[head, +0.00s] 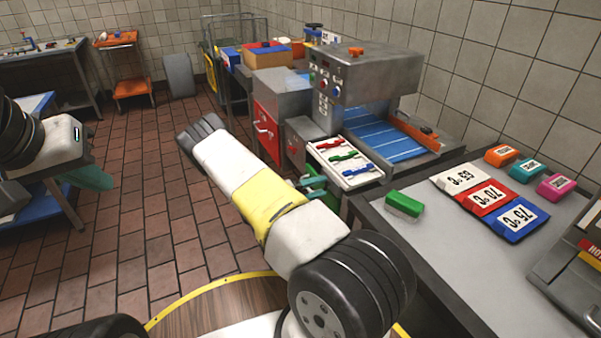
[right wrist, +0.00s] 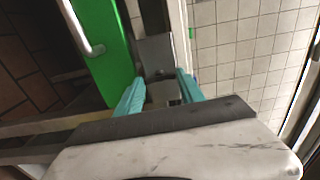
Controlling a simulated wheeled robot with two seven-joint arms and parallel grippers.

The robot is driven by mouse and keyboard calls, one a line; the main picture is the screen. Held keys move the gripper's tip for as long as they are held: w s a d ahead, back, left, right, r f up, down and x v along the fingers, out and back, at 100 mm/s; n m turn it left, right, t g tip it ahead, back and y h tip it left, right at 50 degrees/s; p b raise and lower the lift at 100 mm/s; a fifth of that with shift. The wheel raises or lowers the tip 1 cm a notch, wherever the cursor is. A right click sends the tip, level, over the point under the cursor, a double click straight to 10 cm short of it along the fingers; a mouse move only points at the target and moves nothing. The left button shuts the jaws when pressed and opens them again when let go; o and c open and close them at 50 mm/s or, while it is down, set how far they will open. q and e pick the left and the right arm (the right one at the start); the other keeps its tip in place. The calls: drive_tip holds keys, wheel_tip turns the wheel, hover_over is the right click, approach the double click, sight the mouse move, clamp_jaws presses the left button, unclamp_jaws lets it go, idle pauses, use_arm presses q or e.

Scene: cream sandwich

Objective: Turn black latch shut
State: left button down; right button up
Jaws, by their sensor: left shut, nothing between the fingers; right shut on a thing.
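The black latch (right wrist: 156,52) appears in the right wrist view as a dark piece at my right gripper (right wrist: 161,82), beside a green panel with a pale handle (right wrist: 105,45). The teal fingers of my right gripper stand on either side of a dark part there and are shut on it. How far the latch is turned cannot be told. In the head view my right gripper (head: 313,188) is at the near side of the machine, and the latch is hidden or too small to make out. My left gripper (head: 92,178) is shut and empty at the far left, away from the machine.
A tray with red, green and blue handles (head: 345,178) lies just beyond my right gripper. A red panel (head: 267,128) is to its left. The grey counter (head: 430,250) at right holds a green block (head: 404,203) and labelled coloured blocks. Brick floor is open at left.

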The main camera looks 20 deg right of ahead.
drive_tip(key=o, duration=1.4)
drive_tip(key=shift+c, duration=0.2)
drive_tip(key=shift+a, duration=0.15)
drive_tip(key=a, duration=0.7)
drive_tip(key=shift+s+a, duration=0.25)
drive_tip(key=shift+a, duration=0.05)
